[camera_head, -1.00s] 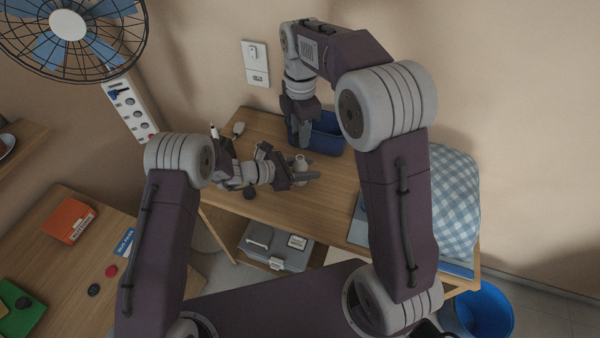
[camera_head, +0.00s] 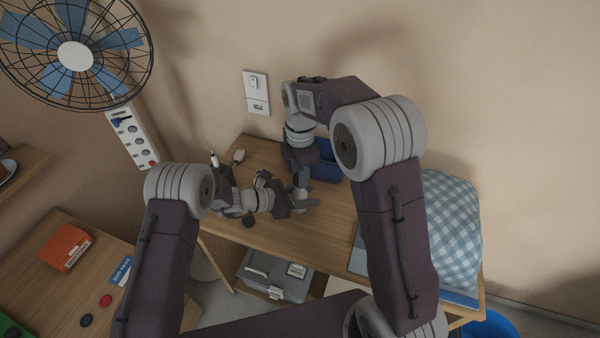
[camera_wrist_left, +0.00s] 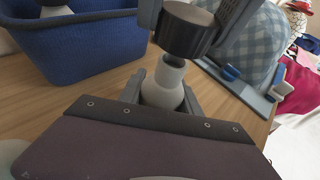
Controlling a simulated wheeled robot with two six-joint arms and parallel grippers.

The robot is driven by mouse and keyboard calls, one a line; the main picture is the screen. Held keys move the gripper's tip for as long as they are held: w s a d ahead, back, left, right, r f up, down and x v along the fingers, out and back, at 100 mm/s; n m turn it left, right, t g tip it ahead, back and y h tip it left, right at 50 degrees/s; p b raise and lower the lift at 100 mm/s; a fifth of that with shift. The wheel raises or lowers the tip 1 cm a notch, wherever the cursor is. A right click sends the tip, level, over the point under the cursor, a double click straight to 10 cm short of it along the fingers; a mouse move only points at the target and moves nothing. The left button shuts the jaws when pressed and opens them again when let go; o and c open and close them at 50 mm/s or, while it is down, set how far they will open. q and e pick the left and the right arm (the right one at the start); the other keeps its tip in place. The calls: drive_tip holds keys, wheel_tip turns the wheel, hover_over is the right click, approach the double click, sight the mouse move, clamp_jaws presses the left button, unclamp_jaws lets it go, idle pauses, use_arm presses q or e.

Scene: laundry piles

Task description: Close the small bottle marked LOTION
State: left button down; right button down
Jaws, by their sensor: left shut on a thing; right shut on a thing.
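The small bottle (camera_wrist_left: 163,85) is pale grey and stands upright between the fingers of my left gripper (camera_wrist_left: 160,92), which is shut on it. Its marking is not readable. A dark round cap (camera_wrist_left: 188,32) is right at the top of the bottle's neck, between the fingers of my right gripper (camera_wrist_left: 190,20), which is shut on it. I cannot tell whether the cap is seated on the neck. In the head view, the right gripper (camera_head: 300,183) comes down from above and the left gripper (camera_head: 306,203) reaches in from the left; the bottle (camera_head: 299,194) is mostly hidden between them.
A blue bin (camera_head: 325,162) stands behind the grippers on the wooden table (camera_head: 285,233); it is close by in the wrist view (camera_wrist_left: 85,48). A checked cushion-like bundle (camera_head: 450,225) lies at the right. A grey case (camera_head: 275,277) sits below the tabletop.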

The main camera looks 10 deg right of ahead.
sight(298, 193)
drive_tip(key=shift+f, duration=0.8)
drive_tip(key=shift+f, duration=0.6)
